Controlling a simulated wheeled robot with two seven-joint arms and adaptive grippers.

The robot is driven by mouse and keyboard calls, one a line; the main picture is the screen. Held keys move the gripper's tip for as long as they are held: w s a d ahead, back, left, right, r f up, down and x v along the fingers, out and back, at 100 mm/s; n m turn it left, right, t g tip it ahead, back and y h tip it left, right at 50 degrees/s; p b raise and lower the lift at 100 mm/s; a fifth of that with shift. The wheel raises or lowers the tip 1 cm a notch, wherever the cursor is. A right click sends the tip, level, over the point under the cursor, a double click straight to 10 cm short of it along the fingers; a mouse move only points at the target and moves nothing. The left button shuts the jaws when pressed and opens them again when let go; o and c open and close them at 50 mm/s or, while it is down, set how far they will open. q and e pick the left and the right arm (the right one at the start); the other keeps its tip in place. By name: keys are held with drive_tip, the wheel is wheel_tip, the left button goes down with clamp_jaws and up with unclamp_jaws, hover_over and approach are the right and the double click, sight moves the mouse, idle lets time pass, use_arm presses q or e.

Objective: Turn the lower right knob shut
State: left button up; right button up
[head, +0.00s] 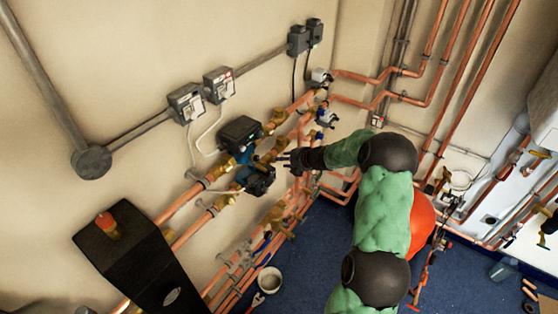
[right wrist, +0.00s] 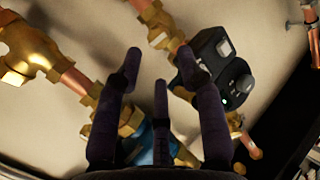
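In the head view my right gripper (head: 285,160) reaches left from the green arm to the pipework, close beside the lower dark pump unit (head: 258,182) and right of the upper one (head: 240,131). In the right wrist view its three dark fingers (right wrist: 160,75) are spread apart with nothing held between them. Brass fittings (right wrist: 110,110) and a blue part lie behind the fingers. I cannot tell which part is the lower right knob. My left gripper is not in view.
Copper pipes with brass valves (head: 220,202) run diagonally along the beige wall. Grey wall boxes (head: 186,103) hang above them. A black box (head: 140,262) stands at lower left. A white bucket (head: 269,280) is on the blue floor (head: 310,270). A red ball-like object (head: 421,222) is behind my arm.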

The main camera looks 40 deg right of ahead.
drive_tip(key=shift+v, duration=2.75)
